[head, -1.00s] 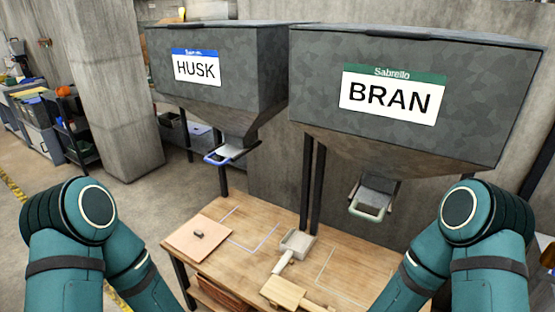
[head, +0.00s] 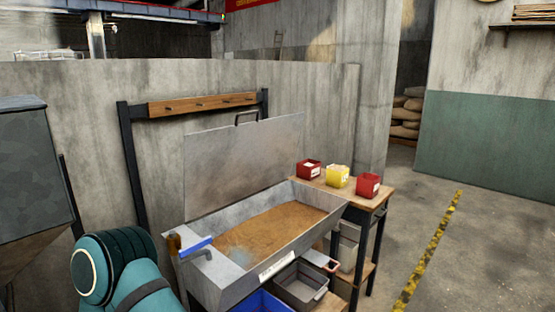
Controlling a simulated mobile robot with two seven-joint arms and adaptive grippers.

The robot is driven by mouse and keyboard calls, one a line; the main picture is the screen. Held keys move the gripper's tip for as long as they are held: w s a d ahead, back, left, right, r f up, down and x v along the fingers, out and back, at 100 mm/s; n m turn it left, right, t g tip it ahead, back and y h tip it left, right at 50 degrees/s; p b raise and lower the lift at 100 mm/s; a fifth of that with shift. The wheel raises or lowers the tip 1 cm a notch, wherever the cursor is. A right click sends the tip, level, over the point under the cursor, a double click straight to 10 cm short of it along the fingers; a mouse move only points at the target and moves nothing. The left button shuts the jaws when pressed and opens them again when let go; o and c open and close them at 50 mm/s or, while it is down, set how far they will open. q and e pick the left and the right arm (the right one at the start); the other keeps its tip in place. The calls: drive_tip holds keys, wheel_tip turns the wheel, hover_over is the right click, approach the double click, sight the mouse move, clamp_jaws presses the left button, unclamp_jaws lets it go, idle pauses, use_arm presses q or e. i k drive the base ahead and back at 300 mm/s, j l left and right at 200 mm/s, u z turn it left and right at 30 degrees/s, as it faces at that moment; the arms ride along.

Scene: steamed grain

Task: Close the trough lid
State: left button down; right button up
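The metal trough (head: 220,283) stands ahead, filled with a layer of brown grain (head: 265,235). Its flat grey lid (head: 245,160) stands raised along the back edge, leaning near the wall. A dark handle (head: 247,117) sits at the lid's top edge. A blue-handled lever or tap (head: 197,245) is at the trough's near left end. Part of one of my arms shows at the lower left, well short of the trough. Neither gripper shows in this view.
A wooden side table (head: 377,191) at the trough's right end holds a red bin (head: 308,169), a yellow bin (head: 338,176) and another red bin (head: 368,185). Grey and blue bins sit below the trough. A peg rail (head: 203,104) is behind. Floor at right is open.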

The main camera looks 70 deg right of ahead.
sight(224, 165)
drive_tip(key=z, duration=2.2)
drive_tip(key=i+l+u, duration=0.1)
drive_tip(key=l, duration=0.3)
drive_tip(key=i+l+u, duration=0.1)
drive_tip(key=i+l, duration=0.25)
drive_tip(key=i+l+u, duration=0.1)
drive_tip(key=l, duration=0.35)
drive_tip(key=i+l+u, duration=0.1)
drive_tip(key=i+l, duration=0.15)
drive_tip(key=l, duration=0.2)
drive_tip(key=i+l+u, duration=0.1)
drive_tip(key=l, duration=0.35)
drive_tip(key=i+l+u, duration=0.1)
drive_tip(key=i+l, duration=0.15)
drive_tip(key=l, duration=0.2)
drive_tip(key=i+l+u, duration=0.1)
drive_tip(key=l, duration=0.4)
drive_tip(key=i+l+u, duration=0.1)
drive_tip(key=l, duration=0.35)
